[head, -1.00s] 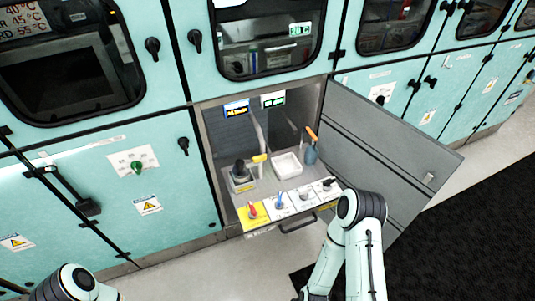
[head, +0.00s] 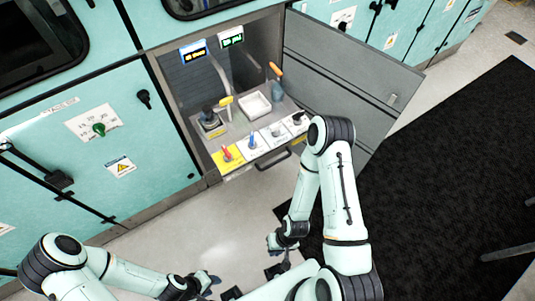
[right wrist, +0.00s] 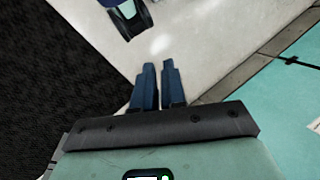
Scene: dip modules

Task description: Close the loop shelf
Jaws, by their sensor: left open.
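The loop shelf (head: 272,153) is pulled out of an open cabinet bay at the upper middle of the head view. Its front carries a yellow panel with a red switch, white panels with more switches, and a dark handle (head: 276,162) below. My left gripper (head: 208,282) is open and empty, low over the floor at the bottom of the head view. My right gripper (head: 272,243) is below the shelf front, apart from it. Its blue fingers also show in the right wrist view (right wrist: 158,68), close together with a narrow gap and nothing between them.
A grey cabinet door (head: 340,75) stands open right of the shelf, close to my right arm. On the shelf are a white tray (head: 255,104), a yellow-topped device (head: 210,119) and an orange-handled tool (head: 275,80). A black mat (head: 450,170) covers the right floor.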

